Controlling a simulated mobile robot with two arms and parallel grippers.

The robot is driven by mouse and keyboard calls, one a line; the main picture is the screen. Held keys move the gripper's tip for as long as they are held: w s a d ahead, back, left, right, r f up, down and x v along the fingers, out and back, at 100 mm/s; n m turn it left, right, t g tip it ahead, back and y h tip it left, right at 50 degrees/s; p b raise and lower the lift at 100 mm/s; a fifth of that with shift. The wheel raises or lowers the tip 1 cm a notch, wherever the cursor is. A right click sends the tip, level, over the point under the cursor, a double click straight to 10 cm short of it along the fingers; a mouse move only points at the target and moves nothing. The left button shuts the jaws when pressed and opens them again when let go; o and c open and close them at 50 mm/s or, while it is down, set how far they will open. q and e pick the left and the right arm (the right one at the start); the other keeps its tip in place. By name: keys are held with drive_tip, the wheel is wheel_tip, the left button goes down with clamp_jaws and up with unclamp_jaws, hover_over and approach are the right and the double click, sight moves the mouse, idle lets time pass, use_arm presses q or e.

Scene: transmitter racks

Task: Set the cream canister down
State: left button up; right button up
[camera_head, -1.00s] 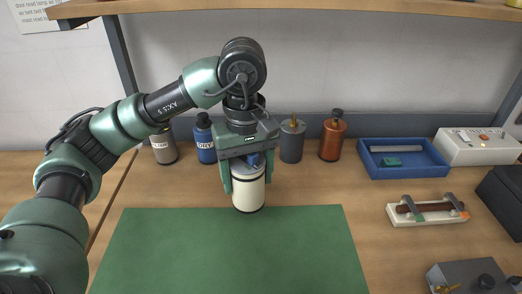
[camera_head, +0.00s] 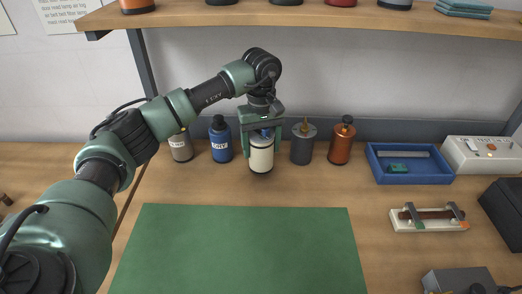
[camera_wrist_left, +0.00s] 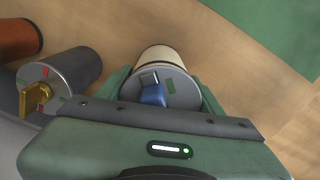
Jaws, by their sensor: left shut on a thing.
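The cream canister (camera_head: 261,158) stands upright in the row of bottles at the back of the bench, between the blue bottle (camera_head: 220,141) and the dark grey canister (camera_head: 303,146). My left gripper (camera_head: 262,143) is shut on it from above, one finger on each side. In the left wrist view the cream canister (camera_wrist_left: 158,58) shows its grey lid with a blue knob between the fingers. Its base looks at or very near the wooden bench top; I cannot tell whether it touches. My right gripper is not in view.
A grey bottle (camera_head: 181,147) stands left of the blue one, and a copper bottle (camera_head: 341,142) right of the dark grey canister. A blue tray (camera_head: 408,178) lies further right. The green mat (camera_head: 240,250) in front is clear. A shelf (camera_head: 310,22) hangs above.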

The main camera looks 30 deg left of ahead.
sight(261, 154)
use_arm(q)
wheel_tip(261, 154, down, 2)
drive_tip(key=shift+f+p, duration=0.1)
drive_tip(key=shift+p, duration=0.45)
drive_tip(key=shift+w+f, duration=0.2)
drive_tip(key=shift+f, duration=0.35)
drive_tip(key=o, duration=1.8)
drive_tip(key=shift+c, duration=0.2)
